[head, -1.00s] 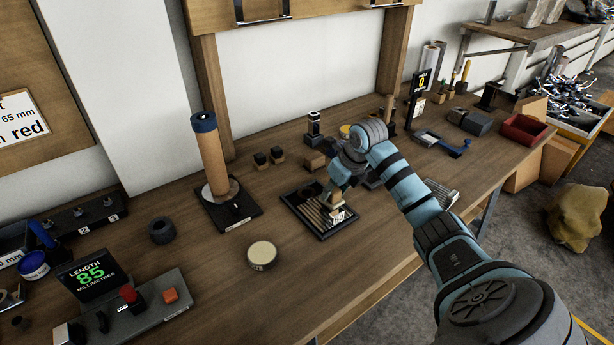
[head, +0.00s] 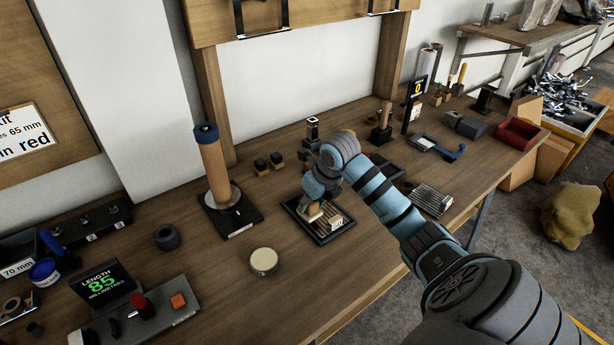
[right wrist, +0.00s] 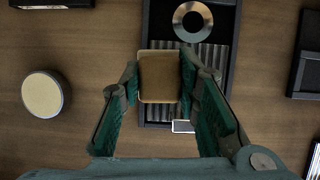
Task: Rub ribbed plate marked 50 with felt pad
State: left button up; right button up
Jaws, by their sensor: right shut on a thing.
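My right gripper (head: 312,200) is shut on the felt pad (head: 314,213), a small tan block. In the right wrist view the pad (right wrist: 160,76) sits between both fingers (right wrist: 159,88). It is over the ribbed plate (head: 334,222), which lies in a dark tray (head: 322,240). The pad covers part of the ribs, and ribs (right wrist: 212,57) show beside it. I cannot tell if it touches them. A small pale label (right wrist: 183,127) shows at the plate's near end, its marking unreadable. My left gripper is not in view.
A round pale-topped disc (head: 263,261) lies left of the tray. A cork-coloured column (head: 211,168) stands behind it on a black base. Another ribbed block (head: 432,199) lies to the right. A display reading 85 (head: 102,284) stands at front left. Bare wood lies before the tray.

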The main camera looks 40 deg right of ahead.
jog(key=shift+r+p, duration=2)
jog(key=shift+r, duration=0.8)
jog(key=shift+f, duration=0.1)
